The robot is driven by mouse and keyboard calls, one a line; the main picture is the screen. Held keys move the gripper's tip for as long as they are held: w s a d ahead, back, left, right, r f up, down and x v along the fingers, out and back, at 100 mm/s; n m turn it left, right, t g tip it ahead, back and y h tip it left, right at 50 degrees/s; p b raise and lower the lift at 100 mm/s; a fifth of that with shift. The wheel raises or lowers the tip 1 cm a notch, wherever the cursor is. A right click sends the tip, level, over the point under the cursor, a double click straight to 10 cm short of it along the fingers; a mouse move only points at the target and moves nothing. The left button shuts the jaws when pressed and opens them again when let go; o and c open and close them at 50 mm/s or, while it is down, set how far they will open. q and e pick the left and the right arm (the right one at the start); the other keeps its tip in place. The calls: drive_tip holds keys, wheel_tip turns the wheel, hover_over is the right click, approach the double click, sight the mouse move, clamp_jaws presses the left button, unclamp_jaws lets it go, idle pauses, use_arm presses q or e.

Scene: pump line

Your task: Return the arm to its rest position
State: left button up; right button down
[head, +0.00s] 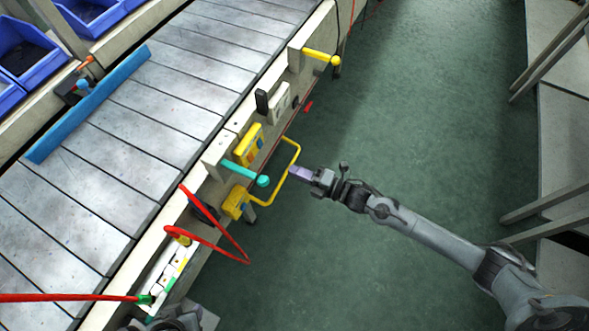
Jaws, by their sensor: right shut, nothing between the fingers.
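My right arm comes in from the lower right over the green floor. Its gripper (301,173) is shut and empty, with purple fingertips pointing left. It is beside the yellow bent handle (293,163) at the conveyor's side; I cannot tell from this view whether they touch. My left gripper cannot be made out; a dark grey part at the bottom edge is cut off.
The slatted conveyor (150,110) runs diagonally at left. A teal lever (246,173), a yellow lever (322,57) and a red cable (215,243) are on its side. Blue bins (22,52) stand upper left. Grey frames (560,120) stand right. Floor between is clear.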

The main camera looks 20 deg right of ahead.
drive_tip(key=shift+s+f, duration=0.1)
drive_tip(key=s+a+r+m+t+h+p, duration=0.1)
drive_tip(key=s+a+r+m+h+p, duration=0.15)
drive_tip(key=s+m, duration=0.2)
drive_tip(key=s+a+r+m+h+p, duration=0.1)
drive_tip(key=s+a+r+m+p, duration=0.2)
drive_tip(key=s+a+m+p, duration=0.15)
drive_tip(key=s+d+r+m+g+h+p, duration=0.1)
drive_tip(key=s+d+r+m+g+h, duration=0.2)
drive_tip(key=s+d+m+g+h, duration=0.25)
drive_tip(key=s+d+r+m+g+h+p, duration=0.1)
drive_tip(key=s+d+r+m+g+h, duration=0.1)
drive_tip(key=s+d+m+g, duration=0.55)
wheel_tip(320, 180, up, 38)
drive_tip(key=s+a+m+t+p, duration=0.1)
drive_tip(key=s+m+t+p, duration=0.1)
drive_tip(key=p, duration=3.6)
drive_tip(key=shift+s, duration=0.25)
